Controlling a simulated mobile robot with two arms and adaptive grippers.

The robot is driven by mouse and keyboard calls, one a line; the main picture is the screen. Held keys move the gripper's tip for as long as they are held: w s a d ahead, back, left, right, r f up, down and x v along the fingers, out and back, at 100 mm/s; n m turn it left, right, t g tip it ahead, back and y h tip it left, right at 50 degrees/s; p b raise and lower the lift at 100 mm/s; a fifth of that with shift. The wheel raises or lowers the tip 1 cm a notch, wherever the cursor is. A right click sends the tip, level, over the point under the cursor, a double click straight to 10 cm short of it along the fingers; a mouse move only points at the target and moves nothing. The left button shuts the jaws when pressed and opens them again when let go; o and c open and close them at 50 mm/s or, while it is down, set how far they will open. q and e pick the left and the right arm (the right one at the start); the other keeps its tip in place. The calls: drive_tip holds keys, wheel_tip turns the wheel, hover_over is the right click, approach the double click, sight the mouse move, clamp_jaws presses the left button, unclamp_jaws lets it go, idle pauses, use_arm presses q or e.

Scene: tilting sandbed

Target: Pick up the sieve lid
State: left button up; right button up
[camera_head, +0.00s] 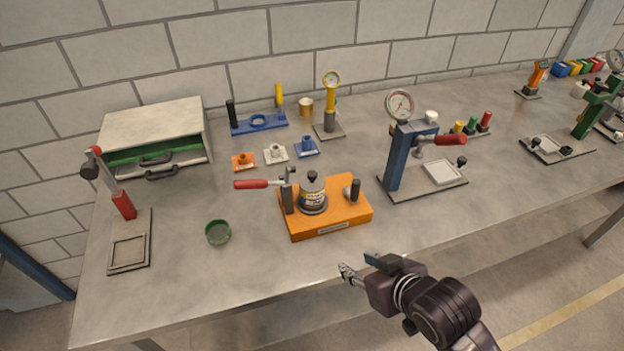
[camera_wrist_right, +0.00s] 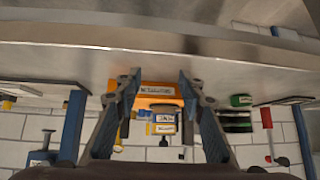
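A small stack of metal sieves (camera_head: 313,192) stands upright on an orange shaker base (camera_head: 335,221) near the table's front. Its lid (camera_head: 312,181) is on top and has a black knob. The stack also shows in the right wrist view (camera_wrist_right: 164,124), upside down beyond the orange base (camera_wrist_right: 158,90); I cannot make out the lid clearly there. My right gripper (camera_head: 358,264) is open and empty, in front of and to the right of the base, near the table's front edge. Its spread fingers show in the right wrist view (camera_wrist_right: 159,76). My left gripper is not in view.
A red-handled clamp (camera_head: 258,184) stands at the base's left and a dark knob (camera_head: 354,190) at its right. A green round dish (camera_head: 218,232) lies left. A blue press (camera_head: 405,155) with a gauge stands right. The table between the dish and front edge is clear.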

drive_tip(key=w+a+r+n+t+y, duration=0.2)
drive_tip(key=w+a+r+y, duration=0.1)
drive_tip(key=w+a+r, duration=0.4)
drive_tip(key=n+y, duration=0.1)
drive_tip(key=y, duration=0.1)
approach(314, 175)
drive_tip(key=x, duration=0.4)
drive_tip(key=shift+p+x, duration=0.45)
drive_tip(key=shift+x, duration=0.4)
drive_tip(key=p+x, duration=0.1)
drive_tip(key=x, duration=0.3)
drive_tip(key=shift+p, duration=0.35)
drive_tip(key=shift+w+a+f+n, duration=0.25)
drive_tip(key=shift+w+a+n, duration=0.05)
drive_tip(key=shift+w+a, duration=0.05)
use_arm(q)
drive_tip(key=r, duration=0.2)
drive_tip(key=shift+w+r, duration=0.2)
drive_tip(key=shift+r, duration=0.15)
use_arm(e)
drive_tip(key=shift+c, duration=0.5)
clamp_jaws()
